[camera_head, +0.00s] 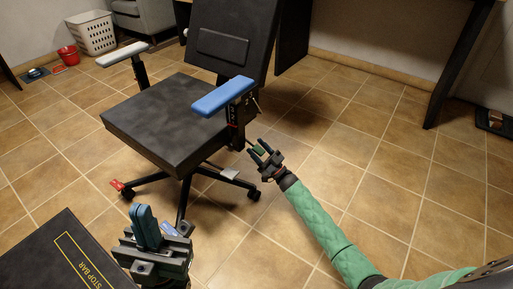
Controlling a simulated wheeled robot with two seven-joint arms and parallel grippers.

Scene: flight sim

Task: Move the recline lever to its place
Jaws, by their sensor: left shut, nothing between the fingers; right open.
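A dark office chair (160,115) stands in the middle with a blue armrest (222,96) on its right side. Below that armrest is a dark upright bracket (236,125) with red marks. I cannot clearly make out the recline lever; small thin parts beside the bracket, near my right gripper, are too small to tell. My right gripper (260,152) is open beside the seat's right side, just below the bracket, with no thing clearly between its fingers. My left gripper (146,226) is shut and empty at the lower left, apart from the chair.
A black panel (60,245) marked "STOP BAR" fills the lower left corner. A white basket (92,33) and a red bucket (68,56) stand at the back left. A desk leg (455,70) stands at the right. The tiled floor (340,120) right of the chair is clear.

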